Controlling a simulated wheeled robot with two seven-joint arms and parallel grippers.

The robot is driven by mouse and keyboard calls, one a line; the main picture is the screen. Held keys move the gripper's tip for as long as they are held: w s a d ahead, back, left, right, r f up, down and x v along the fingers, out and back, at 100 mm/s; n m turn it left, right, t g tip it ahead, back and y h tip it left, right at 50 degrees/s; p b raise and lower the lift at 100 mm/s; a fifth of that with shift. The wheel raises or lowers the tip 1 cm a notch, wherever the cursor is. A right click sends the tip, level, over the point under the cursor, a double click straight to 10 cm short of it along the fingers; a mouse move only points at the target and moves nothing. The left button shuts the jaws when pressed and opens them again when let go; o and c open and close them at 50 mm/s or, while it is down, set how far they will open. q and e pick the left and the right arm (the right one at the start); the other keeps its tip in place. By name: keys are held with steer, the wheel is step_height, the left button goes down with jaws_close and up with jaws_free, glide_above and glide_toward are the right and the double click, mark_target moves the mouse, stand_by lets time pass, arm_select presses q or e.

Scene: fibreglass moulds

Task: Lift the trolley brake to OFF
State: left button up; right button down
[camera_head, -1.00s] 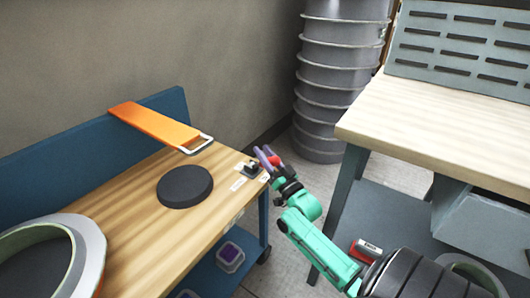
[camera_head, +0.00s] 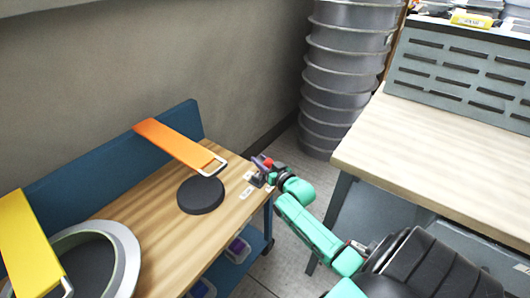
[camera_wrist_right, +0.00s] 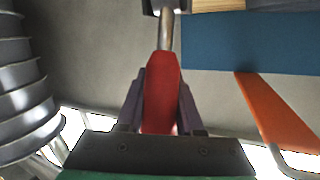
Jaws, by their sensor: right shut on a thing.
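The brake lever's red handle (camera_head: 268,162) stands over a small dark base (camera_head: 258,180) at the far right corner of the wooden-topped trolley (camera_head: 160,232). My right gripper (camera_head: 262,163) is at this corner, its purple fingers shut on the red handle. In the right wrist view the red handle (camera_wrist_right: 162,95) lies between the two fingers, and a metal rod (camera_wrist_right: 166,32) runs from it to the dark base at the top edge. Small white labels (camera_head: 247,192) lie beside the base; their text is too small to read. My left gripper is not in view.
A dark round disc (camera_head: 200,195), an orange strap (camera_head: 175,145), a yellow strap (camera_head: 28,245) and a ring-shaped mould (camera_head: 125,240) are on the trolley. A workbench (camera_head: 440,145) stands at right, with stacked grey tubs (camera_head: 345,75) behind. Floor shows between trolley and bench.

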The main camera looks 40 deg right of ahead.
arm_select(q)
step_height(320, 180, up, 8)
steer(key=p, duration=0.5)
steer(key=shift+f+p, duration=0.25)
steer(key=shift+p, duration=0.1)
arm_select(e)
steer(key=shift+w+a+f+n+g, duration=0.1)
steer(key=shift+w+a+n+g, duration=0.1)
steer(key=shift+w+g, duration=0.5)
steer(key=shift+w+a+f+n+g, duration=0.15)
steer(key=shift+w+g, duration=0.25)
steer(key=shift+g, duration=0.5)
steer(key=shift+w+a+n+g, duration=0.15)
steer(key=shift+w+n+g, duration=0.1)
steer(key=shift+w+g, duration=0.45)
steer(key=shift+s, duration=0.15)
steer(key=c, duration=0.5)
jaws_free()
steer(key=shift+c, duration=0.2)
arm_select(q)
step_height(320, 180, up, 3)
steer(key=p, duration=0.3)
arm_select(e)
steer(key=v, duration=1.4)
steer(key=shift+a+r, duration=0.25)
